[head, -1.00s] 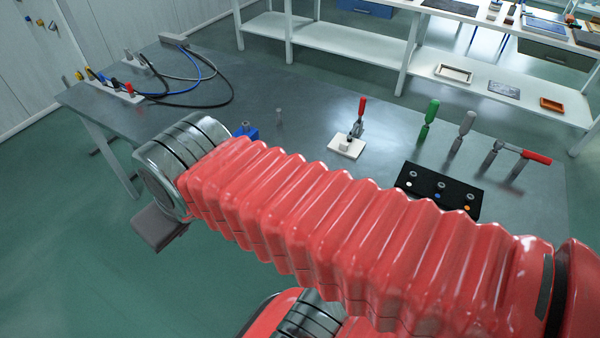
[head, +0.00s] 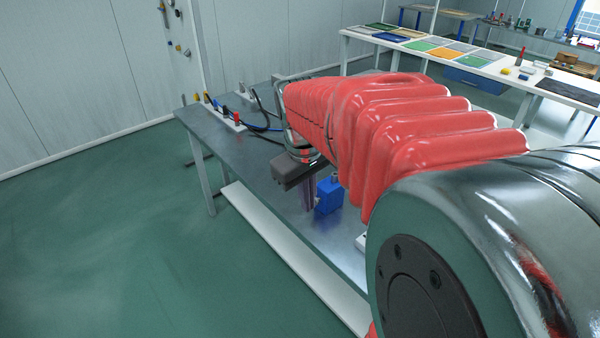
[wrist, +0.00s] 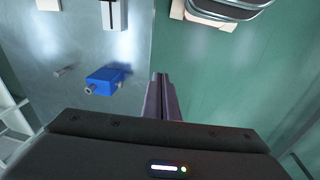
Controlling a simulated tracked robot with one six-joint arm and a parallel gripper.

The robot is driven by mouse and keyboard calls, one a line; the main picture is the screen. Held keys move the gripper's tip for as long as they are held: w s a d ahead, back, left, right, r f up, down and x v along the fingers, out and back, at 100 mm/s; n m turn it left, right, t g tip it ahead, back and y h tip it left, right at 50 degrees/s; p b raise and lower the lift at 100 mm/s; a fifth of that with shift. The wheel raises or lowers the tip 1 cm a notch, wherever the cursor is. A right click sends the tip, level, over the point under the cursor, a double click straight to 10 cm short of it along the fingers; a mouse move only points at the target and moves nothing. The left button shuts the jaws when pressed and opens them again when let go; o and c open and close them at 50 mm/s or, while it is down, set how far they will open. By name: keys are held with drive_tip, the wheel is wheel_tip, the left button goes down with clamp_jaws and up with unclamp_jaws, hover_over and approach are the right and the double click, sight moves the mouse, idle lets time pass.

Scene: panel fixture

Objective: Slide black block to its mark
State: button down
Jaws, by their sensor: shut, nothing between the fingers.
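My gripper (head: 309,192) points down by the near edge of the grey table in the head view. In the wrist view its two dark fingers (wrist: 160,92) are together with nothing between them, close to the table edge. A pale plate (wrist: 106,14) with a narrow dark strip lies on the table at the top of the wrist view. I cannot tell whether this strip is the black block or a slot. No mark can be made out. In the head view my arm hides much of the table top.
A blue block (head: 328,196) with a round knob stands beside my gripper; it also shows in the wrist view (wrist: 104,80). A grey peg (wrist: 65,71) stands near it. Cables run from a socket strip (head: 228,119) at the table's far left. Green floor lies beyond the edge.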

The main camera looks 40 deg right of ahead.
drive_tip(key=d+f+g, duration=0.1)
drive_tip(key=d+f, duration=0.2)
drive_tip(key=d, duration=0.3)
drive_tip(key=d+f+g, duration=0.1)
drive_tip(key=d+f, duration=0.2)
drive_tip(key=d, duration=0.3)
drive_tip(key=d+f+g+y, duration=0.1)
drive_tip(key=d+f, duration=0.2)
drive_tip(key=d, duration=0.3)
drive_tip(key=shift+s+d+f+g, duration=0.2)
drive_tip(key=shift+s+d+g, duration=0.15)
drive_tip(key=shift+s+g, duration=0.1)
drive_tip(key=x, duration=1)
drive_tip(key=shift+a, duration=0.1)
drive_tip(key=s, duration=0.3)
drive_tip(key=shift+s, duration=0.4)
drive_tip(key=shift+d, duration=0.25)
